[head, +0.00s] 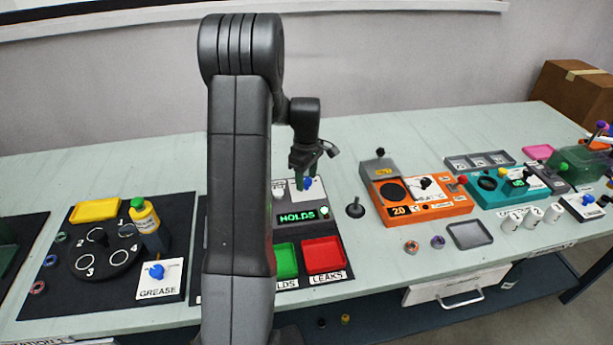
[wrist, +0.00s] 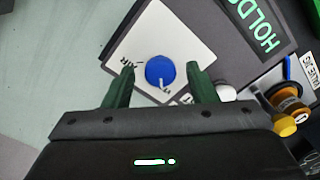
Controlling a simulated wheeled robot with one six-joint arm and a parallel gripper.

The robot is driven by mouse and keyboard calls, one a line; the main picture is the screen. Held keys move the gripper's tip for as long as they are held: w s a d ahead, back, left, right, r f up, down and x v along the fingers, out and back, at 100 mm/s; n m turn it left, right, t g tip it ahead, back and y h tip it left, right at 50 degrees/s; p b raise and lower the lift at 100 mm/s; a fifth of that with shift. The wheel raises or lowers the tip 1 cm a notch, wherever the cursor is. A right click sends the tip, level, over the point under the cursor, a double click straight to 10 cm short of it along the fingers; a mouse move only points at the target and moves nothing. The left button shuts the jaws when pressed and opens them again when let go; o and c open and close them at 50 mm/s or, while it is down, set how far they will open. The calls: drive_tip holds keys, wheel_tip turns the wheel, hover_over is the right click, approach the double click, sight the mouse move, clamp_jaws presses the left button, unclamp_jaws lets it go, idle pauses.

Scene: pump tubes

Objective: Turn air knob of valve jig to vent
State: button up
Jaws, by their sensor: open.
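The blue air knob (wrist: 161,70) sits on a white plate (wrist: 193,37) of the valve jig in the wrist view. It has a white pointer mark toward its lower side. Lettering reading AIR is at the plate's left; another label below right is partly hidden by a finger. My gripper (head: 304,175) is open above the plate, with one dark green finger on each side of the knob; I cannot tell whether either touches it. In the head view the knob (head: 308,184) shows just below the fingers. The jig's display (head: 303,215) reads HOLDS in green.
A green tray (head: 285,261) and a red LEAKS tray (head: 322,252) lie in front of the jig. An orange heating unit (head: 430,208) stands right, a GREASE station (head: 160,280) left. An amber-and-yellow part (wrist: 288,108) is right of my gripper.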

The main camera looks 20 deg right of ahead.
sight(306, 180)
wheel_tip(306, 180, up, 14)
idle(0.5)
drive_tip(key=shift+f, duration=0.1)
wheel_tip(306, 180, down, 14)
drive_tip(key=shift+r, duration=0.1)
idle(0.5)
